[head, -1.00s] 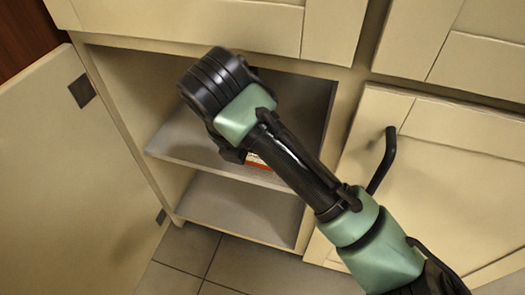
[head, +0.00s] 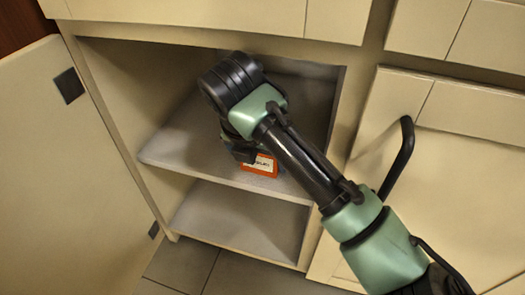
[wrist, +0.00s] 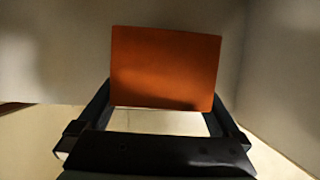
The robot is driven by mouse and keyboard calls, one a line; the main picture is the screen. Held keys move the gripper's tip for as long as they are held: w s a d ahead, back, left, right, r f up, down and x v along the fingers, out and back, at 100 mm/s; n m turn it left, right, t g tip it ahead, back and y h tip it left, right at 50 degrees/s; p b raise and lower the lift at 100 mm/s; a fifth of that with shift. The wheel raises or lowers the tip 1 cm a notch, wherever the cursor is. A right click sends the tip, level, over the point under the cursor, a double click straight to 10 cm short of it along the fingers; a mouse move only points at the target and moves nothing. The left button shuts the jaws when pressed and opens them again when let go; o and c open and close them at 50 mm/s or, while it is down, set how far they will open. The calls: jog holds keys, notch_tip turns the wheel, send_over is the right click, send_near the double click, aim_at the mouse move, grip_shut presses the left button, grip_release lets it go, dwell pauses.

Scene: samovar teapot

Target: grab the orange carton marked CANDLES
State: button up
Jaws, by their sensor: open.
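The orange carton (head: 262,166) stands on the upper shelf of the open cabinet, near its front edge, with a pale label whose lettering is too small to read. My arm hides part of it in the head view. In the wrist view the carton (wrist: 165,65) shows a plain orange face, upright and straight ahead. My gripper (wrist: 162,95) is open, with one finger at each side of the carton's lower part. I cannot tell how far the fingers reach along its sides. In the head view my gripper (head: 243,152) is inside the cabinet, partly hidden by my wrist.
The upper shelf (head: 175,150) is bare to the left of the carton. A lower shelf (head: 220,215) looks empty. The cabinet door (head: 60,180) stands open at the left. A closed door with a black handle (head: 400,155) is at the right, close to my arm.

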jog(key=c, duration=1.2)
jog(key=shift+r, duration=0.1)
